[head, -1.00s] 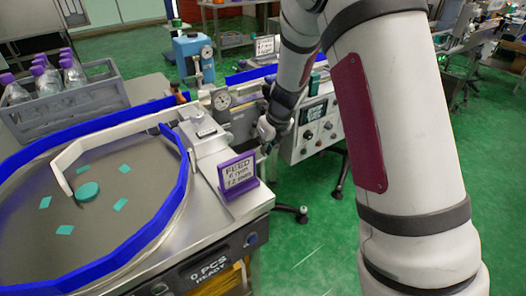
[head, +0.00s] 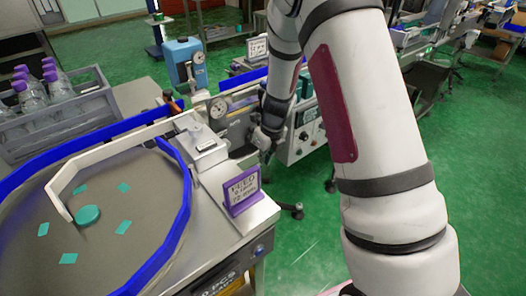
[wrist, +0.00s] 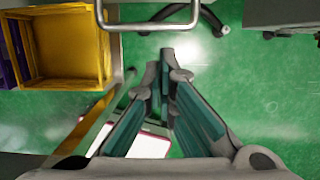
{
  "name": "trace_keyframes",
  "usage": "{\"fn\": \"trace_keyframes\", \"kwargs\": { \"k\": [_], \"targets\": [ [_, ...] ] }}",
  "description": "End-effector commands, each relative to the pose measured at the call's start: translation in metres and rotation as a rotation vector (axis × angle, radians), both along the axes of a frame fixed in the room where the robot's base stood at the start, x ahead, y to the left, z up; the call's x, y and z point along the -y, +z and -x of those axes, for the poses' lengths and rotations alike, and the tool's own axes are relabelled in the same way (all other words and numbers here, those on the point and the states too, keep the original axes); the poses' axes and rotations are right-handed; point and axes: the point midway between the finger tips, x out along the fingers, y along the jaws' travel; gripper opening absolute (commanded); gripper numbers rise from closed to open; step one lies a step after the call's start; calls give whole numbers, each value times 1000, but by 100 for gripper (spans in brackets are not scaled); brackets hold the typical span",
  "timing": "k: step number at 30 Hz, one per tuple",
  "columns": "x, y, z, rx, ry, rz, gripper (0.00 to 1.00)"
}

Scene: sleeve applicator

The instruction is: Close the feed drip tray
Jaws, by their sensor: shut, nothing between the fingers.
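The feed station (head: 225,225), with a purple sign reading FEED (head: 243,190) on its corner, is at lower left in the head view. I cannot clearly pick out its drip tray. In the wrist view a bent metal bar like a handle (wrist: 150,27) shows at the top edge, beyond my fingertips; I cannot tell what it belongs to. My gripper (wrist: 168,75) is shut and empty over the green floor, its fingers apart from the bar. In the head view my gripper (head: 264,140) is small and dark beyond the station's right edge.
A yellow open box (wrist: 70,45) is at upper left in the wrist view. A red-and-white object (wrist: 150,143) lies partly behind my fingers. A grey crate of purple-capped bottles (head: 60,118) stands behind the feed table. Green floor (head: 310,235) is free to the right.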

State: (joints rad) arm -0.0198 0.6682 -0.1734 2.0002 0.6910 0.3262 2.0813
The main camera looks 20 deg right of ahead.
Motion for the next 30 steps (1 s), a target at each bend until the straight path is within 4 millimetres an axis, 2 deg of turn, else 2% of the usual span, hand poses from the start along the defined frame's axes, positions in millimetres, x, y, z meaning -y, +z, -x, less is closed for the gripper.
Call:
{"fn": "trace_keyframes", "kwargs": {
  "k": [1, 8, 12, 16, 30],
  "targets": [
    [-1, -13, -3, -3, -1, -2, 0],
    [-4, -55, -13, -1, -2, -1, 0],
    [-12, -52, -34, 3, 4, 1, 0],
    [-15, -51, -46, 3, 2, 0, 0],
    [-17, -51, -51, 1, 0, 0, 0]
  ]
}}
